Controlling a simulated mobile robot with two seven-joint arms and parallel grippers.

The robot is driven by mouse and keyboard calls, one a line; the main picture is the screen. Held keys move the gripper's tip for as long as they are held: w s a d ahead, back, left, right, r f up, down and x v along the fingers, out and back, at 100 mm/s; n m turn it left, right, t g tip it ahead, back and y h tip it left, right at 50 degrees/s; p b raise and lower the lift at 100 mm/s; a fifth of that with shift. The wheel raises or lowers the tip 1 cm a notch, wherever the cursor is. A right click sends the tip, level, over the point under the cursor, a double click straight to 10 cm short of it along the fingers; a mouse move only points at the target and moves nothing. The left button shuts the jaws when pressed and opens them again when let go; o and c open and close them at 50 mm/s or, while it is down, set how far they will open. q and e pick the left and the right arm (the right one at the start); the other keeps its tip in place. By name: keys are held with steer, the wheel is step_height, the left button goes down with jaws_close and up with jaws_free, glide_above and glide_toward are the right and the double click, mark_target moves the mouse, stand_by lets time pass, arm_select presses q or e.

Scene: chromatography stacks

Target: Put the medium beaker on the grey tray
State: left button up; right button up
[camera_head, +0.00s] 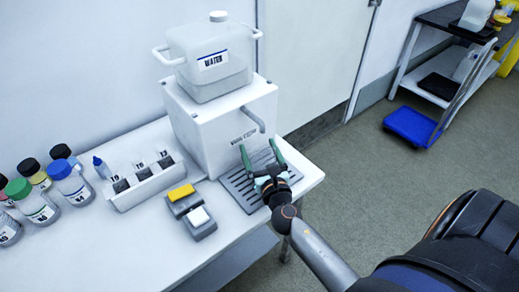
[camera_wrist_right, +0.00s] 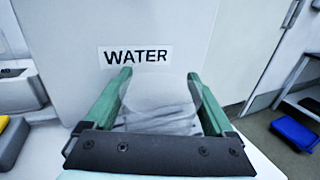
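The grey tray (camera_head: 240,190) is slatted and lies on the white table in front of the white water dispenser. My right gripper (camera_head: 261,149) is over the tray, its green fingers wide apart and pointing toward the dispenser. In the right wrist view, a clear glass shape, seemingly the medium beaker (camera_wrist_right: 162,95), fills the space between the fingertips. Its edges are faint, so I cannot tell whether the fingers press on it or whether its base touches the tray. In the head view the beaker does not show clearly. My left gripper is not in view.
The dispenser (camera_head: 215,125) with its water tank (camera_head: 210,62) stands right behind the tray. Left of the tray are a small device with a yellow top (camera_head: 181,192), a white vial rack (camera_head: 145,187) and several capped bottles (camera_head: 72,184). The table's right edge is close to the tray.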

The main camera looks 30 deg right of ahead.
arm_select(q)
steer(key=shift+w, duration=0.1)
arm_select(e)
steer(key=shift+o, duration=0.6)
steer(key=shift+r, duration=0.3)
steer(key=v, duration=0.2)
steer(key=b+v, duration=0.1)
steer(key=v, duration=0.4)
steer(key=shift+s+f, duration=0.25)
steer(key=shift+f, duration=0.05)
steer(key=b+v, duration=0.1)
steer(key=v, duration=0.2)
steer(key=shift+s+a+r, duration=0.1)
steer(key=shift+s+a, duration=0.05)
steer(key=shift+s, duration=0.1)
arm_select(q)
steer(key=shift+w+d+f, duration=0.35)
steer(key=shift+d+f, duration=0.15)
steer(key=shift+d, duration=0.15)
arm_select(e)
steer(key=shift+s+a+r, duration=0.15)
steer(key=shift+s, duration=0.35)
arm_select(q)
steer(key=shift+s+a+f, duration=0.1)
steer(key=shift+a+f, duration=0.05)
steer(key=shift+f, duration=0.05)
